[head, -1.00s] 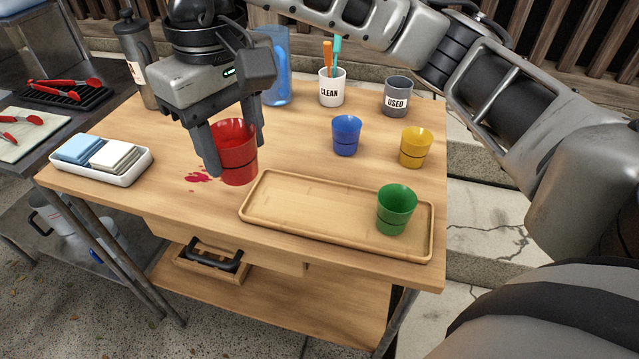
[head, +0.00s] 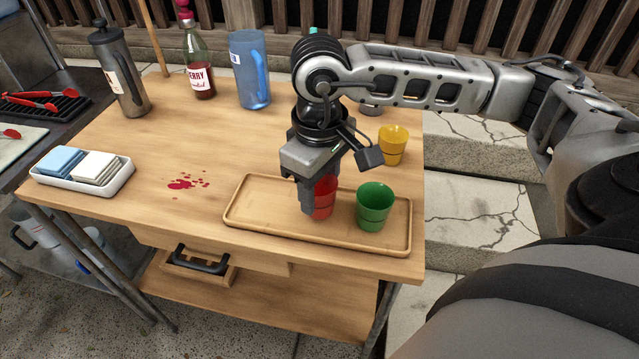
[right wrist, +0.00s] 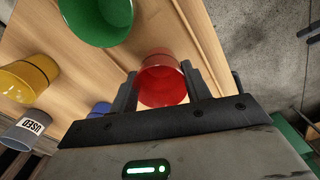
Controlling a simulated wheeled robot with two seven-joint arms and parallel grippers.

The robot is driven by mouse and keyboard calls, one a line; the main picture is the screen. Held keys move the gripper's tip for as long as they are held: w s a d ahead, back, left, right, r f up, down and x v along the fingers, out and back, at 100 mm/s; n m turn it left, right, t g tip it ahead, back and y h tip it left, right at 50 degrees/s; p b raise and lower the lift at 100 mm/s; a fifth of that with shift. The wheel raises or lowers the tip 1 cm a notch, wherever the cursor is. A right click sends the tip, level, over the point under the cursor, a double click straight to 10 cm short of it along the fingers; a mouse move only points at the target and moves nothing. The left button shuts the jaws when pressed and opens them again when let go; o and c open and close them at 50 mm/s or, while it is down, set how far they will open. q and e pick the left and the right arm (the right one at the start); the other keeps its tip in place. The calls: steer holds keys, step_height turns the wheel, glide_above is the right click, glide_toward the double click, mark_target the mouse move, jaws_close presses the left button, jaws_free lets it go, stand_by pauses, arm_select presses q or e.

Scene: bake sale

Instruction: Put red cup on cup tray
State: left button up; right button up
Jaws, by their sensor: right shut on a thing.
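The red cup (head: 324,197) is upright over the middle of the wooden cup tray (head: 255,205), just left of the green cup (head: 374,206). My right gripper (head: 318,200) is shut on the red cup from above. In the right wrist view the red cup (right wrist: 163,80) sits between the two fingers, and the green cup (right wrist: 97,18) is close by. I cannot tell if the red cup's base touches the tray. My left gripper is not in view.
A yellow cup (head: 392,144) stands behind the tray at right. The blue cup (right wrist: 100,109) and the grey USED cup (right wrist: 33,129) show in the right wrist view. A red spill (head: 186,184), a sponge dish (head: 82,172), a bottle (head: 199,70) and a blue pitcher (head: 250,70) are left and behind.

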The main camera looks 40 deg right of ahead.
steer(key=shift+f, duration=0.25)
steer(key=shift+f, duration=0.1)
steer(key=shift+f+b, duration=0.2)
steer(key=shift+b, duration=0.1)
steer(key=o, duration=0.9)
steer(key=shift+r, duration=0.1)
steer(key=shift+o, duration=0.2)
